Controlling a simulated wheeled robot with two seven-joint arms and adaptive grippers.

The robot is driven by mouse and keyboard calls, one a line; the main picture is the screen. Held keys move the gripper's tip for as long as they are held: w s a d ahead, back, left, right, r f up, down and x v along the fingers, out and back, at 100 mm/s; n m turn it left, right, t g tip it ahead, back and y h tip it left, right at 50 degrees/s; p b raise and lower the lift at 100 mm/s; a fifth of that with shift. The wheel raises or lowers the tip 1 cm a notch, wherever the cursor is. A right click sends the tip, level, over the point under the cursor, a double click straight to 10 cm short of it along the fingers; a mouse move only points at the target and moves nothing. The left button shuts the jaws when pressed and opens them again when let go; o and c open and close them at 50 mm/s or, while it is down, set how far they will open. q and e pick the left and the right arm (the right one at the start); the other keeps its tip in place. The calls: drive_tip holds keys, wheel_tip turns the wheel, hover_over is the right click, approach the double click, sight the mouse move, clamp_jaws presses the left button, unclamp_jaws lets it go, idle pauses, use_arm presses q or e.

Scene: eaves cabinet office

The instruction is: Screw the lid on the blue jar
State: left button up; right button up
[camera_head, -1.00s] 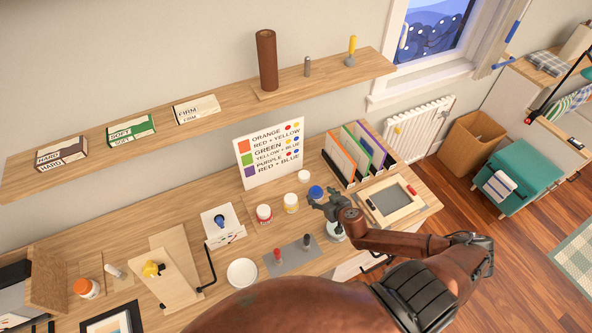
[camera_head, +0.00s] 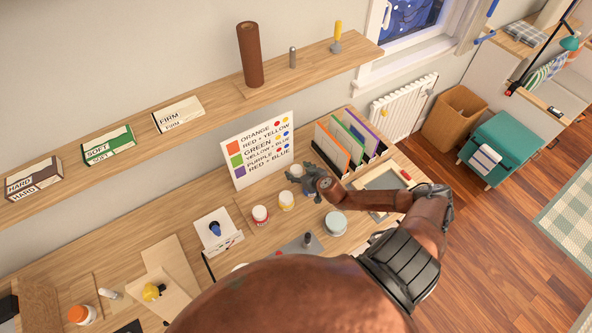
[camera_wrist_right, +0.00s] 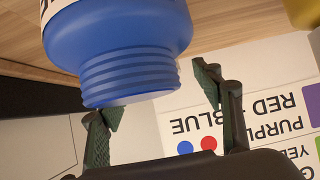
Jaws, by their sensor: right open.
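The blue jar (camera_head: 308,189) stands on the desk, partly covered by my right gripper in the head view. In the right wrist view the jar (camera_wrist_right: 120,40) shows large and upside down in the picture, its threaded neck bare. My right gripper (camera_head: 302,178) is open and empty at the jar's upper part. In the wrist view its fingers (camera_wrist_right: 160,108) show either side of the neck; I cannot tell whether they touch it. A white round piece (camera_head: 296,170), perhaps the lid, lies just behind the jar, partly hidden by the gripper. My left gripper is out of view.
A pale round container (camera_head: 336,223) stands in front. A colour chart (camera_head: 257,150) leans behind, and a file rack (camera_head: 350,145) is behind right.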

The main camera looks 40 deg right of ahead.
drive_tip(key=shift+w+d+f, duration=0.1)
drive_tip(key=shift+w+f, duration=0.25)
drive_tip(key=shift+w, duration=0.15)
drive_tip(key=shift+w+f, duration=0.15)
drive_tip(key=shift+w, duration=0.05)
drive_tip(key=shift+f, duration=0.1)
drive_tip(key=shift+d, duration=0.1)
drive_tip(key=c, duration=1.1)
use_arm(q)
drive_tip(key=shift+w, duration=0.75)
use_arm(e)
drive_tip(key=shift+o, duration=0.2)
